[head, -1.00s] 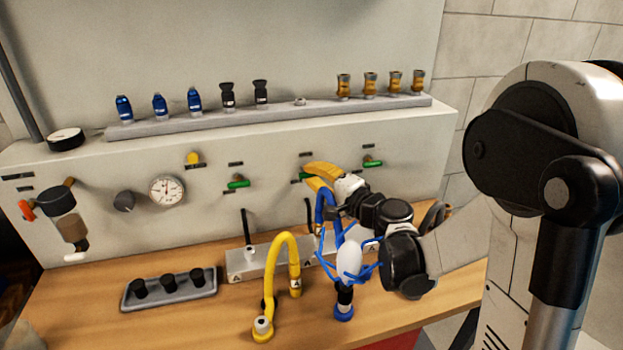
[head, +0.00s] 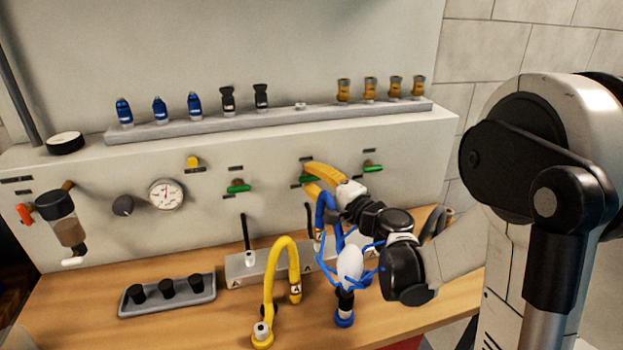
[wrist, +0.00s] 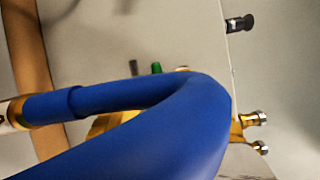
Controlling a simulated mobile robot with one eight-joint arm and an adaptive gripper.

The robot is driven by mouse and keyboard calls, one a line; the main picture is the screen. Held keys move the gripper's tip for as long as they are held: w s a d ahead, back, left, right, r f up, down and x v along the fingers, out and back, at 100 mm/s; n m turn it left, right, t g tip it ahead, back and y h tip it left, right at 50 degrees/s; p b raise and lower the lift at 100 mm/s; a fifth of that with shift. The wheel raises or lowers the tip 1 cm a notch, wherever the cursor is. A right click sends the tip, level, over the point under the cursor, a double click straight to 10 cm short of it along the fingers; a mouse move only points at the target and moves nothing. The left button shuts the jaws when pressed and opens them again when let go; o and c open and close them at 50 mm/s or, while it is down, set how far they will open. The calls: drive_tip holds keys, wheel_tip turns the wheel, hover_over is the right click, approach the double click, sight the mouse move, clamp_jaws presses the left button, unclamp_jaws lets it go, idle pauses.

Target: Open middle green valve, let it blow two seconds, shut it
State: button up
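The middle green valve (head: 300,182) is on the grey wall panel, largely covered by my gripper in the head view. My gripper (head: 312,177) has yellow-orange fingers reaching to the panel at this valve. The gap between the fingertips is not clear, nor is contact with the handle. A blue hose (head: 326,205) runs below the fingers down toward the bench. In the wrist view the blue hose (wrist: 150,125) fills the foreground and hides most of my fingers. A small green piece (wrist: 156,68) shows beyond it, probably the middle valve. Its handle angle cannot be read.
Other green valves sit to the left (head: 238,187) and right (head: 372,168). A yellow hose (head: 285,250) arches over the bench left of my arm. A white oval piece (head: 350,263) with blue loops hangs under my wrist. A shelf (head: 280,116) above carries several fittings.

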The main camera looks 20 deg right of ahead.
drive_tip(key=v, duration=1.2)
idle(0.3)
